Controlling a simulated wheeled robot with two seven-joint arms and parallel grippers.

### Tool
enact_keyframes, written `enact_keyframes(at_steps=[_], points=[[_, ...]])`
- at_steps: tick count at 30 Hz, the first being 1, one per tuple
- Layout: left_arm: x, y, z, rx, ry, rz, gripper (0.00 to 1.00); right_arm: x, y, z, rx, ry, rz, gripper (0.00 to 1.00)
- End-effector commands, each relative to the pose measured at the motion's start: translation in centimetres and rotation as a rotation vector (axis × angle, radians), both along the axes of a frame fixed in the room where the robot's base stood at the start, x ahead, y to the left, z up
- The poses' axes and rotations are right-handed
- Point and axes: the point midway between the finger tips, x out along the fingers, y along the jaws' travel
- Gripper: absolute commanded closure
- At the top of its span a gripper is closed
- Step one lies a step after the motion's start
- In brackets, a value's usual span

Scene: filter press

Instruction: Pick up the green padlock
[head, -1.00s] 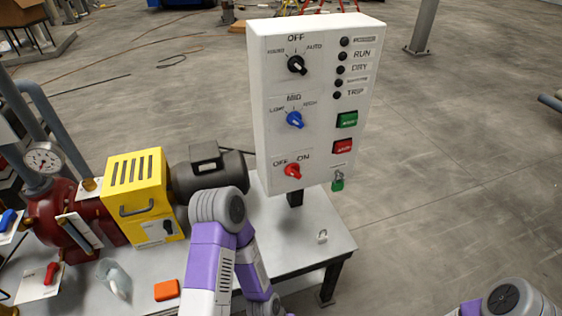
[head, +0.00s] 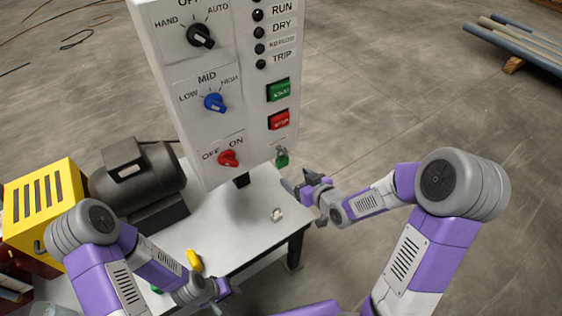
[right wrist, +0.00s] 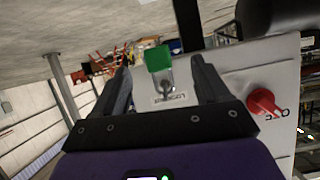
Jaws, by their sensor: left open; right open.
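The green padlock (head: 282,159) hangs by its shackle at the lower right of the white control panel (head: 215,125), below the red button. My right gripper (head: 297,181) is just below and right of it in the head view. In the right wrist view the padlock (right wrist: 158,58) shows between the two open fingers, with its shackle on a small labelled plate. The fingers look apart from it; the exact distance is unclear. My left gripper (head: 216,296) is low in the head view, near the table's front edge, small and partly seen, holding nothing visible.
The panel's red knob (right wrist: 264,103) is beside the right finger in the wrist view. A small pale object (head: 277,214) lies on the grey table (head: 245,225). A yellow object (head: 194,260) lies near the front. A dark motor (head: 137,175) and yellow box (head: 45,205) stand left.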

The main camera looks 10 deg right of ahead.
Motion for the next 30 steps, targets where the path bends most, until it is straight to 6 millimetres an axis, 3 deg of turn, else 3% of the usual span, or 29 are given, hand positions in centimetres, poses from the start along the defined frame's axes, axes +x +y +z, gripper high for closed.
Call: enact_keyframes(at_steps=[2,5,21,30], points=[[0.0,0.0,-0.2,0.000,0.000,0.000,0.57,0.5,-0.4,2.0,-0.023,-0.072,0.013,0.26],[0.0,0.0,-0.3,0.000,-0.001,0.000,0.57,1.1,-0.3,2.7,-0.035,-0.107,0.023,0.26],[0.0,0.0,-1.7,0.000,-0.001,0.000,0.57,6.9,1.8,0.0,-0.035,-0.107,0.023,0.26],[0.0,0.0,-1.6,0.000,-0.001,0.000,0.57,7.2,1.8,0.0,-0.034,-0.106,0.022,0.29]])
